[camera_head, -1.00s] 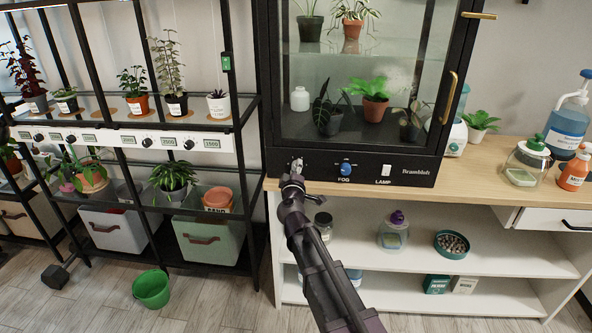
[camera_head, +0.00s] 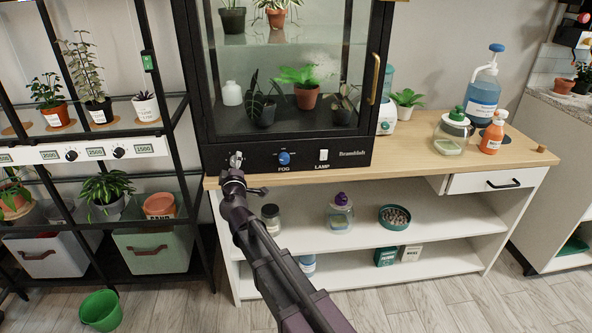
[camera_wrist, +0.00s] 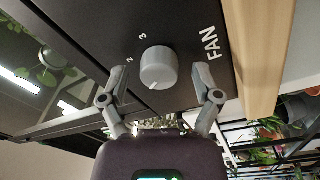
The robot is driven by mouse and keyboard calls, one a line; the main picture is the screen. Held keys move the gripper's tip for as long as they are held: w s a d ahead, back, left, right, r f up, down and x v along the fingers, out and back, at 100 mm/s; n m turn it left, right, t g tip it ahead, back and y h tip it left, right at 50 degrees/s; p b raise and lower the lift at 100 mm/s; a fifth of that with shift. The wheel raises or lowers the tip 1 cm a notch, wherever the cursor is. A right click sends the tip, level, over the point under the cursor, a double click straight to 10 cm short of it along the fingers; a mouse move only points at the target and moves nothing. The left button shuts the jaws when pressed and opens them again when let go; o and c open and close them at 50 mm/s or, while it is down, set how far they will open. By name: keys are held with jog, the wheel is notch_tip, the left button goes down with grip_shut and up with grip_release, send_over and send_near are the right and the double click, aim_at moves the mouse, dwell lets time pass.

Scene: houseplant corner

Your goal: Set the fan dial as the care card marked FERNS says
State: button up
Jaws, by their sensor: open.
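The fan dial (camera_wrist: 158,67) is a round grey knob on the dark cabinet panel, beside the white word FAN. The numerals 2 and 3 show on its left side in the wrist view. Its white pointer mark faces the bottom of that view, not at the 2 or 3; other numerals are hidden. My gripper (camera_wrist: 160,79) is open, with one finger on each side of the dial; I cannot tell whether they touch it. In the head view my gripper (camera_head: 233,176) is at the panel's left end. I see no readable care card marked FERNS.
A plant rack (camera_head: 178,110) stands left; a green bucket (camera_head: 100,311) is on the floor.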

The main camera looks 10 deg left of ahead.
jog(key=shift+n, duration=0.5)
jog(key=shift+n+g+y, duration=0.3)
jog(key=shift+n, duration=2.2)
jog(key=shift+n+p, duration=0.6)
jog(key=shift+n, duration=2.6)
jog(key=r+v, duration=0.1)
jog(key=v, duration=1.3)
jog(key=w+d+r+m+g+h+p, duration=0.1)
jog(key=d+m+h+p, duration=0.4)
jog(key=d, duration=0.8)
jog(key=w+d+r+m+g+h+p, duration=0.2)
jog(key=w+d+m+g+h+p, duration=0.2)
jog(key=d+m+p, duration=0.3)
jog(key=w+d+m+h, duration=0.1)
jog(key=d+m, duration=0.2)
jog(key=d, duration=0.3)
jog(key=shift+g, duration=0.3)
jog(key=shift+d, duration=0.1)
